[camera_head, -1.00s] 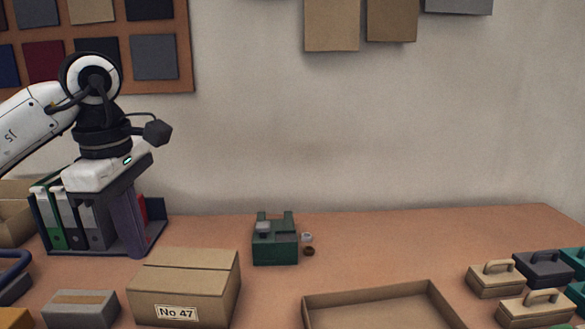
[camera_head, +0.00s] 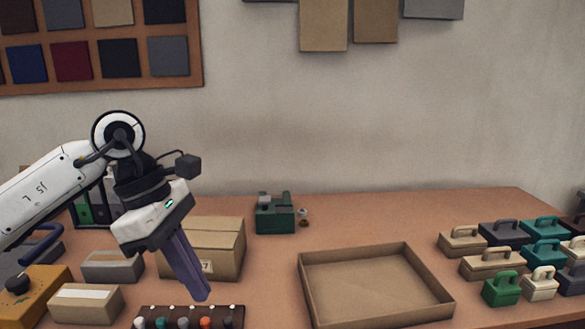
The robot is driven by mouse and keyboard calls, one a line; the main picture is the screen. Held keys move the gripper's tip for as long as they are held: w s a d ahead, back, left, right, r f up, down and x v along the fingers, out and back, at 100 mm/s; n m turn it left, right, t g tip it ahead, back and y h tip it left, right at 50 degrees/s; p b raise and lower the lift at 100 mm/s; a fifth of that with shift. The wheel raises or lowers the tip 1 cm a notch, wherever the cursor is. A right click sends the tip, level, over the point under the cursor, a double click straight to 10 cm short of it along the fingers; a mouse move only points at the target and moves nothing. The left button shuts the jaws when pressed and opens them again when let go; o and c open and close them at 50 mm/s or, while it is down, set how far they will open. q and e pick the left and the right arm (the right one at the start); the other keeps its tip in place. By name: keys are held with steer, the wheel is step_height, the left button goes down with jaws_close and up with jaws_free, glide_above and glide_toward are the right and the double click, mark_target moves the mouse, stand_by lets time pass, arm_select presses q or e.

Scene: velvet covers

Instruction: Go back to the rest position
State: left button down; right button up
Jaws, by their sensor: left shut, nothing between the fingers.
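My left gripper (camera_head: 203,297) hangs in the left part of the view, tilted with its fingers pointing down and slightly right. Its purple-grey fingers are together with nothing between them. It is in front of the cardboard box (camera_head: 222,250) and hides part of its label. The fingertips are just above, in the picture, a dark rack (camera_head: 236,317) of small coloured knobs at the bottom edge. I cannot tell whether they touch it. My right gripper is not in view.
An open cardboard tray (camera_head: 375,285) lies in the middle right. Several handled cases (camera_head: 490,262) stand at the right. A green device (camera_head: 274,213) stands near the wall. Grey (camera_head: 112,265) and tan boxes (camera_head: 86,303) and an orange unit (camera_head: 35,290) are at left.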

arm_select(q)
steer(key=s+d+n+h, duration=0.3)
steer(key=d+n+h, duration=0.2)
steer(key=d+h, duration=0.4)
steer(key=s+d+n+h, duration=0.4)
steer(key=d+n+h, duration=0.25)
steer(key=d, duration=0.45)
steer(key=w+a+f+n+t+y, duration=0.3)
steer(key=a+f+n+t+y, duration=0.4)
steer(key=n, duration=0.7)
steer(key=w+a+f+n+t+y, duration=0.4)
steer(key=f+n+t, duration=0.55)
steer(key=n, duration=0.55)
steer(key=s+a+f+n+g+y, duration=0.2)
steer(key=s+a+f+n, duration=0.1)
steer(key=s+f, duration=0.3)
steer(key=s+a+f+n+g+y, duration=0.1)
steer(key=s+a+f+n+g, duration=0.2)
steer(key=s+f, duration=0.4)
steer(key=s+a+f+n+g+y, duration=0.2)
steer(key=s+a+f+n, duration=0.2)
steer(key=f, duration=0.7)
steer(key=s+n, duration=0.2)
steer(key=s, duration=0.1)
steer(key=shift+s+a+f+y, duration=0.15)
steer(key=shift+a+y, duration=0.05)
steer(key=shift+y, duration=0.15)
